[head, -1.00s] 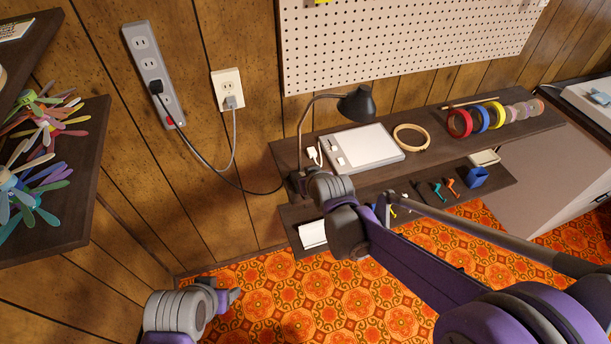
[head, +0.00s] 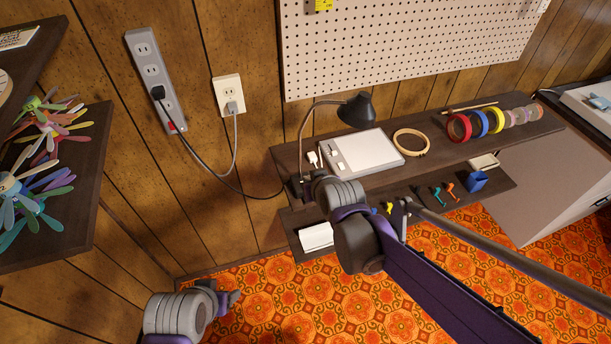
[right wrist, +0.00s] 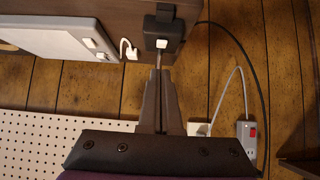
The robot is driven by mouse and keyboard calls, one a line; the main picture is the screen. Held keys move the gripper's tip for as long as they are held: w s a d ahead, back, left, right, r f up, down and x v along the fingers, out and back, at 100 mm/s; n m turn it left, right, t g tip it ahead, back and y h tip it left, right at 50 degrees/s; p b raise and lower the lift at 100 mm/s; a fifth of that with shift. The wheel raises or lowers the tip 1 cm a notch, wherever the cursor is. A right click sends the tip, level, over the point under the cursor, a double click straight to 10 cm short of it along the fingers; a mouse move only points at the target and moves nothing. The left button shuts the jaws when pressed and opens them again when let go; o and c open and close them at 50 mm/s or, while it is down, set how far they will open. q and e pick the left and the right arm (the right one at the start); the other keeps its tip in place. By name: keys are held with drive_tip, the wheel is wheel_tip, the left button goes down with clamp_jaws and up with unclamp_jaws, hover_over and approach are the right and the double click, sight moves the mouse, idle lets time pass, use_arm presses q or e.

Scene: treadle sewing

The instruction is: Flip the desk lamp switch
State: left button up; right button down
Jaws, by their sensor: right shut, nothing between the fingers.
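The desk lamp (head: 356,110) has a dark shade on a bent neck and stands at the left end of the wooden shelf. In the right wrist view its dark base (right wrist: 166,24) carries a small pale switch (right wrist: 161,43). My right gripper (right wrist: 159,72) is shut and empty, with its tips pointing at the base close to the switch; contact cannot be told. In the head view my right wrist covers most of the right gripper (head: 312,187) beside the lamp base. My left gripper (head: 234,298) is low over the floor, away from the lamp; its jaws are unclear.
A white tablet-like board (head: 368,152) and a wooden hoop (head: 411,143) lie beside the lamp. Coloured tape rolls (head: 490,121) stand farther right. A power strip (head: 153,75) and outlet (head: 229,95) are on the wall, with cords hanging. A lower shelf (head: 500,188) holds small tools.

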drive_tip(key=v, duration=0.5)
drive_tip(key=shift+w, duration=0.1)
idle(0.3)
drive_tip(key=s+d+m+g+h+p, duration=0.1)
drive_tip(key=s+d+g+p, duration=0.1)
drive_tip(key=s+d, duration=0.5)
drive_tip(key=s+d+f+m+g+h+p, duration=0.1)
drive_tip(key=s+d, duration=0.6)
drive_tip(key=s, duration=0.8)
drive_tip(key=m+g+h+p, duration=0.1)
drive_tip(key=p, duration=0.1)
drive_tip(key=shift+d+m+p, duration=0.3)
drive_tip(key=shift+p, duration=0.1)
